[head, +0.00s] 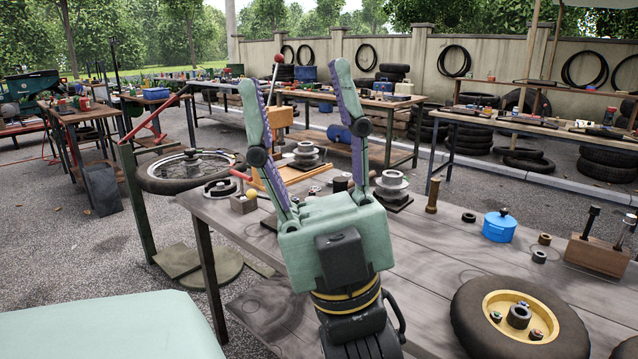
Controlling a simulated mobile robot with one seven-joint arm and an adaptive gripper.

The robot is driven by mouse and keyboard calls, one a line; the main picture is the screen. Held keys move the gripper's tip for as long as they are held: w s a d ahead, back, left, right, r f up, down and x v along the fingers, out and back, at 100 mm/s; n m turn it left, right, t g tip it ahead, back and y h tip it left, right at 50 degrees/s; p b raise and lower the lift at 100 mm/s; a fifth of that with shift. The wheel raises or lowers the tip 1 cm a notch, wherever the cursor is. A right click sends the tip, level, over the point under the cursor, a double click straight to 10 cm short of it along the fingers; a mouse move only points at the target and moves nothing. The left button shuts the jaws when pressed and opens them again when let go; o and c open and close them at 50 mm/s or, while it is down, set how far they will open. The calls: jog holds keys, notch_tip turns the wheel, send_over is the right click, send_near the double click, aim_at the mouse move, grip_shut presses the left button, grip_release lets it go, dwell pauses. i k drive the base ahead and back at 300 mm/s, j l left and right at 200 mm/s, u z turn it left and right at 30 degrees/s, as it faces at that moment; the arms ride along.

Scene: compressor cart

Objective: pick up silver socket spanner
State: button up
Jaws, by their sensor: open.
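My gripper (295,78) is open, its two green fingers with purple inner pads pointing up and spread apart. It is empty and appears in front of the grey wooden workbench (430,262). I cannot make out a silver socket spanner for certain. My gripper body and wrist hide part of the bench's middle and left side.
The bench holds a wheel with a yellow hub (477,316), a blue lidded pot (499,227), a brass cylinder (432,195) and stacked metal discs (391,186). A spoked wheel (190,168) lies on a stand at left. Bare bench surface shows around the pot.

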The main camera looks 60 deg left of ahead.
aim_at(242, 177)
jog(key=j+u, duration=0.1)
jog(key=u, duration=0.3)
jog(key=j+u, duration=0.1)
jog(key=u, duration=0.3)
jog(key=j+u, duration=0.1)
jog(key=u, duration=0.3)
jog(key=i+u, duration=0.1)
jog(key=u, duration=0.3)
jog(key=j+u, duration=0.15)
jog(key=u, duration=0.25)
jog(key=i+j+z, duration=0.3)
jog(key=i+j, duration=0.45)
jog(key=i, duration=0.15)
